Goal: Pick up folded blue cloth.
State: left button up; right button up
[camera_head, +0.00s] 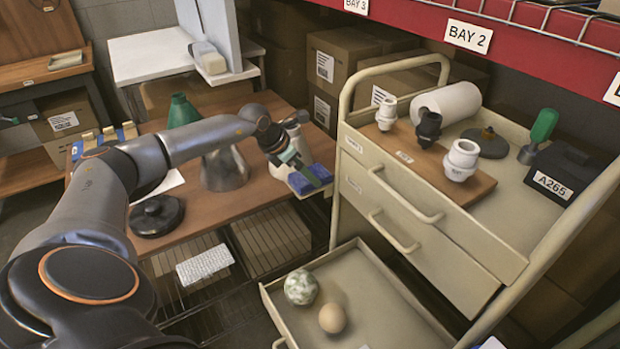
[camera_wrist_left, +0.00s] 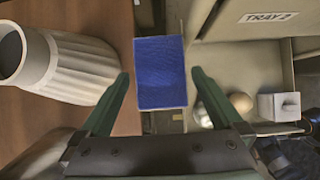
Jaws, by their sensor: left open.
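The folded blue cloth (camera_head: 320,173) is a small flat rectangle at the right end of the brown table (camera_head: 262,183). In the left wrist view the blue cloth (camera_wrist_left: 160,72) is upright in the picture, with a thin pale edge below it. My left gripper (camera_head: 301,170) is over the cloth and hides part of it in the head view. In the left wrist view my left gripper (camera_wrist_left: 162,84) is open, with its green fingers on either side of the cloth's lower part. I cannot tell whether they touch it. My right gripper is not in view.
A cream drawer cart (camera_head: 405,205) stands close on the right. Its open lower drawer (camera_head: 385,305) holds a marbled ball (camera_head: 301,287) and a tan egg-like ball (camera_head: 332,318). A dark round disc (camera_head: 157,214) lies on the table.

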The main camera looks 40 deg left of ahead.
pick_arm(q)
jog(key=shift+x, duration=0.85)
jog(key=shift+c, duration=0.2)
jog(key=shift+r, duration=0.1)
jog(key=c, duration=1)
jog(key=shift+c, duration=0.2)
